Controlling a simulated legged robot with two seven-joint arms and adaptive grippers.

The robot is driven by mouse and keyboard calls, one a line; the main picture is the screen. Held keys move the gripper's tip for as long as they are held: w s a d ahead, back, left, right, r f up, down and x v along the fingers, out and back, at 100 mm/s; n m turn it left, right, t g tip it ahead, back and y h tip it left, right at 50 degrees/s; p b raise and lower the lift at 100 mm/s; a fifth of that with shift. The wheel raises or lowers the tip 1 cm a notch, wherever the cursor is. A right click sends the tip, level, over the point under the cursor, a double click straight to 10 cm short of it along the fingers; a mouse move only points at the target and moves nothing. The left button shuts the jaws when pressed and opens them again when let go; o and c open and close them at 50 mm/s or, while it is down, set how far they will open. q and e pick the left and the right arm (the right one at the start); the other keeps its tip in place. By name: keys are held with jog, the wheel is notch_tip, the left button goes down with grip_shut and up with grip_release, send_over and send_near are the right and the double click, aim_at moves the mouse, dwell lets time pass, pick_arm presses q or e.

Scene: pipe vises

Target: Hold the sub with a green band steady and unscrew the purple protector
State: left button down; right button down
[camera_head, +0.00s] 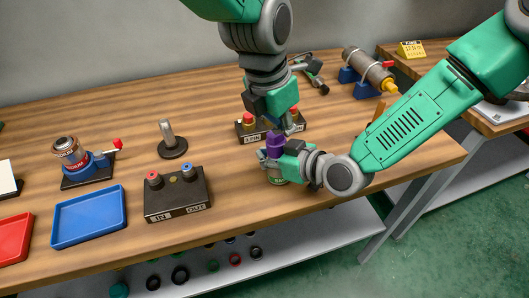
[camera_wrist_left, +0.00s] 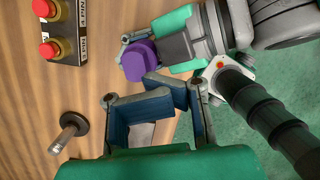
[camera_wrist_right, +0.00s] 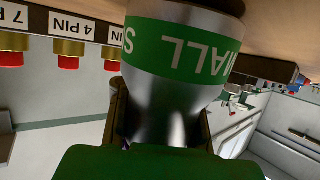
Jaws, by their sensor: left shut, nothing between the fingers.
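The sub with a green band (camera_head: 278,180) is upright near the table's front edge, partly hidden by my right gripper in the head view. The right wrist view shows its green band (camera_wrist_right: 180,48) lettered SMALL. The purple protector (camera_head: 275,143) sits on top of the sub; it also shows in the left wrist view (camera_wrist_left: 139,62). My right gripper (camera_head: 288,164) is shut around the metal body of the sub from the right. My left gripper (camera_head: 284,124) is above and beside the protector, shut and empty, its fingers (camera_wrist_left: 172,90) apart from the protector.
A PIN block (camera_head: 250,137) with red-topped fittings stands just behind the protector. An IN/OUT block (camera_head: 177,195), a blue tray (camera_head: 90,215), a red tray (camera_head: 14,238) and a vise (camera_head: 85,165) are to the left. The front edge is close to the sub.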

pick_arm(q)
jog(key=c, duration=1.5)
grip_release()
jog(key=shift+s+d+f+m+y, duration=0.4)
jog(key=shift+s+d+f, duration=0.4)
jog(key=shift+s+f, duration=0.2)
jog(key=w+a+m+g+y, duration=0.1)
jog(key=w+a+m, duration=0.2)
jog(key=m, duration=1.1)
jog(key=w+a+m+g+y, duration=0.1)
jog(key=w+a+m+g, duration=0.1)
jog(key=m, duration=1.2)
jog(key=shift+w+a+m, duration=0.3)
jog(key=shift+w+a, duration=0.15)
jog(key=shift+a, duration=0.65)
